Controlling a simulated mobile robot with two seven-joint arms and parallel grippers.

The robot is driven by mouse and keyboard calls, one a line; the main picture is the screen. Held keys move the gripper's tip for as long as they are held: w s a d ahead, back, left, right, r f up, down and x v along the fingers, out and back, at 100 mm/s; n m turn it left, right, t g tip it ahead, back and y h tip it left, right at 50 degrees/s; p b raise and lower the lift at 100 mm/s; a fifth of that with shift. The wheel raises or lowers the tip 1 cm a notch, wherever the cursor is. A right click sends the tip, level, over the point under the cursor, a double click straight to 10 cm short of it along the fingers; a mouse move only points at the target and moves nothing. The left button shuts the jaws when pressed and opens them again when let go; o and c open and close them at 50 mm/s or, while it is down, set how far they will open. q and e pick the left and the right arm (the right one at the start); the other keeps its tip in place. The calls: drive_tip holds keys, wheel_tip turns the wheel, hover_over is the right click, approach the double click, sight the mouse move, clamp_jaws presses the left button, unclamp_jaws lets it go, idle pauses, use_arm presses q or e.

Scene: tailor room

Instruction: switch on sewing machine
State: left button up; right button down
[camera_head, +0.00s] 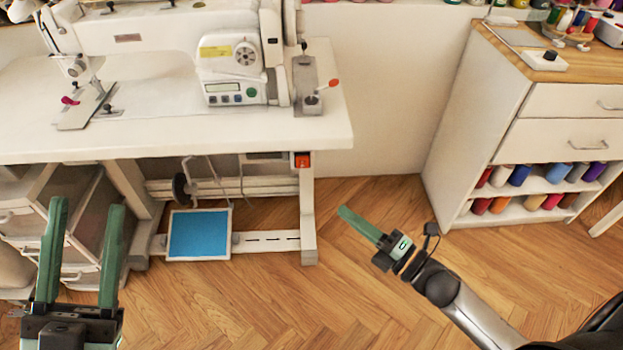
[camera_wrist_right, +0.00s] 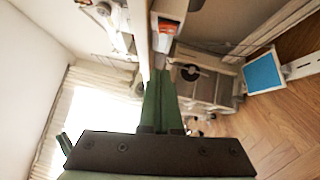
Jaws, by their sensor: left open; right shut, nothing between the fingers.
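A white sewing machine (camera_head: 160,35) stands on a white table (camera_head: 180,130) at the upper left of the head view. An orange-red switch (camera_head: 302,160) sits under the table's right front edge; it also shows in the right wrist view (camera_wrist_right: 167,29), just beyond the fingertips. My right gripper (camera_head: 344,213) is shut and empty, below and to the right of the switch in the head view. Its green fingers show together in the right wrist view (camera_wrist_right: 158,85). My left gripper (camera_head: 87,205) is open and empty at the lower left, in front of the drawers.
A blue pedal (camera_head: 198,234) lies under the table beside the table leg (camera_head: 307,215). White drawers (camera_head: 75,215) stand at the left. A white cabinet (camera_head: 480,120) with thread spools stands at the right. The wooden floor between is clear.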

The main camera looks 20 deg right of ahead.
drive_tip(key=b, duration=0.2)
approach(297, 161)
drive_tip(key=w+a, duration=0.3)
drive_tip(key=shift+w+d+r, duration=0.1)
drive_tip(key=shift+w+r, duration=0.15)
drive_tip(key=shift+w, duration=0.75)
use_arm(q)
drive_tip(key=shift+s+d+m+h, duration=0.2)
drive_tip(key=shift+s+m+h, duration=0.6)
drive_tip(key=shift+h, duration=0.2)
drive_tip(key=shift+w+r, duration=0.1)
drive_tip(key=shift+r, duration=0.05)
use_arm(e)
drive_tip(key=shift+r, duration=0.1)
